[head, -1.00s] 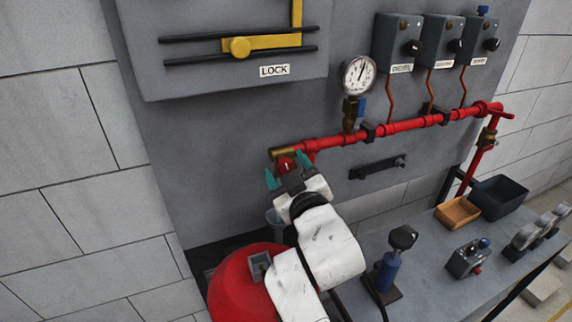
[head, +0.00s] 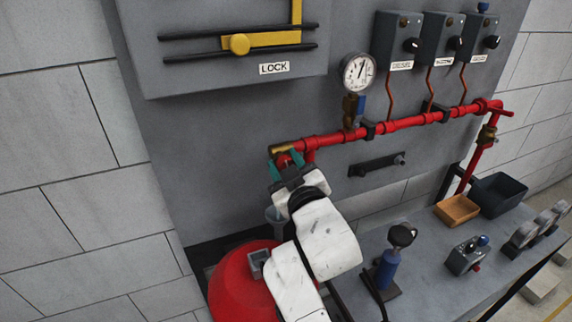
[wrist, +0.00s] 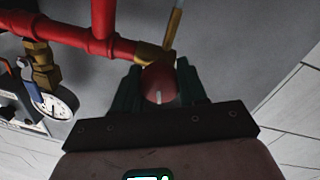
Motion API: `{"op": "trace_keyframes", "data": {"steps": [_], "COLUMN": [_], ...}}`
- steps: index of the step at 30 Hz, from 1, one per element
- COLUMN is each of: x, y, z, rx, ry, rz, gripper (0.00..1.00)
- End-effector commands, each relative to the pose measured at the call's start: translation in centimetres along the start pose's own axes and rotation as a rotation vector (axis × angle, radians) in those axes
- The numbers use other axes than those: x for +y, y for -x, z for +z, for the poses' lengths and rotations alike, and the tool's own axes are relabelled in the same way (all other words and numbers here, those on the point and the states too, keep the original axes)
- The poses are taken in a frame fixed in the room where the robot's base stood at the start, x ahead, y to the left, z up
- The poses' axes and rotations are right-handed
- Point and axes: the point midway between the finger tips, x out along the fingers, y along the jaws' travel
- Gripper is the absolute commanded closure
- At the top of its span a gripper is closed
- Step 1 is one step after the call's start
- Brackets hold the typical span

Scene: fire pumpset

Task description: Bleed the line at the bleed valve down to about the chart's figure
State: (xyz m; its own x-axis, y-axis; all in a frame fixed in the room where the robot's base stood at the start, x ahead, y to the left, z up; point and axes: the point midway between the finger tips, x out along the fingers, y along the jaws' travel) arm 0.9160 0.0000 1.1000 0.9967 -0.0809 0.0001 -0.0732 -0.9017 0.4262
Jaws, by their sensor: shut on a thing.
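The bleed valve has a red knob (wrist: 158,84) with a white mark, at the left end of the red pipe (head: 390,125). My gripper (head: 285,164) is at this knob, and in the wrist view the green fingers (wrist: 160,88) are shut on its two sides. In the head view the fingers and hand mostly hide the knob. A brass fitting (wrist: 150,52) sits just behind it. The round white pressure gauge (head: 358,72) stands above the pipe; its needle points up and slightly right, and its figures are too small to read. No chart is readable.
Three grey switch boxes (head: 441,38) hang at the upper right. A bench (head: 430,265) at the lower right holds an orange tray (head: 457,210), a dark bin (head: 499,196) and several devices. A yellow LOCK slide (head: 262,43) is above.

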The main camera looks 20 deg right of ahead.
Motion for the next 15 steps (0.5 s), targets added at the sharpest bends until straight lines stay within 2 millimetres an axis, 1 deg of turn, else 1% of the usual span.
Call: {"op": "trace_keyframes", "data": {"steps": [4, 12, 15], "x": [-0.05, -0.04, -0.03], "y": [0.01, 0.0, 0.0], "z": [0.09, 0.06, 0.03], "rx": [-0.002, -0.018, -0.022], "ry": [-0.035, -0.261, -0.298], "rz": [-0.001, -0.009, -0.011], "gripper": [0.89, 0.89, 0.89]}}
